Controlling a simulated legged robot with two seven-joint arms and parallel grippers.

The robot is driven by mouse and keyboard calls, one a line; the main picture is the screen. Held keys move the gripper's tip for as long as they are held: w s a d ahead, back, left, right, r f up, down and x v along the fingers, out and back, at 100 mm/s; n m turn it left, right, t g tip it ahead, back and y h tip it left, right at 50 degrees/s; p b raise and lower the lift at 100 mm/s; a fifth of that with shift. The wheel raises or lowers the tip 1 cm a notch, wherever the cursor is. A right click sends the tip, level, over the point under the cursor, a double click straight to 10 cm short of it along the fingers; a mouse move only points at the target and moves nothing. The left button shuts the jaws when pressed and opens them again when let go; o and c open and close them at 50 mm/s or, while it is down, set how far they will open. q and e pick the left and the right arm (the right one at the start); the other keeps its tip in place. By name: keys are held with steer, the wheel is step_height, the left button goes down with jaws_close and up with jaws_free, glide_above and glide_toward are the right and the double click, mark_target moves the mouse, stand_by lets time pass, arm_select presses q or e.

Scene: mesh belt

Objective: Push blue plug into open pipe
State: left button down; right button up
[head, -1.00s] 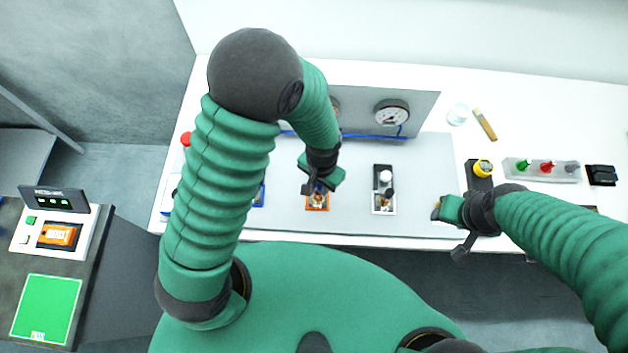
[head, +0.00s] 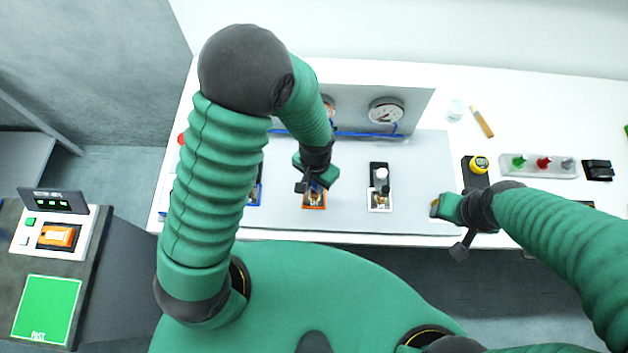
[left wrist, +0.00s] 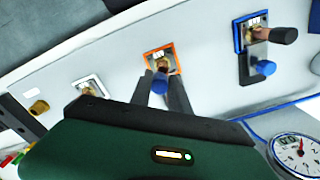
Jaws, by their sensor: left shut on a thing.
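My left gripper (left wrist: 161,92) is shut on the blue plug (left wrist: 159,84) in the left wrist view. The plug lies between its two dark fingertips, just in front of a brass pipe fitting (left wrist: 162,62) on an orange-framed plate (left wrist: 147,57). I cannot tell whether the plug touches or enters the pipe. In the head view, the left gripper (head: 312,182) is over the orange-framed plate (head: 315,204) and hides most of the fitting and plug.
A white-framed fitting (head: 380,200) stands to the right and a blue-framed fitting (left wrist: 252,48) to the other side, with a blue knob (left wrist: 264,68). Pressure gauges (head: 386,111) and a blue hose (head: 355,134) are behind.

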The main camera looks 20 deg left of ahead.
arm_select(q)
steer(key=shift+a, duration=0.6)
steer(key=shift+d, duration=0.5)
steer(key=shift+a, duration=0.3)
steer(key=shift+f, duration=0.1)
arm_select(e)
steer(key=shift+a+r, duration=0.2)
steer(key=shift+a, duration=0.55)
arm_select(q)
steer(key=shift+d, duration=0.1)
arm_select(e)
steer(key=shift+d+f, duration=0.1)
arm_select(q)
steer(key=shift+d+f+b, duration=0.3)
steer(key=shift+f, duration=0.15)
arm_select(e)
steer(key=shift+d+f, duration=0.3)
steer(key=shift+f, duration=0.05)
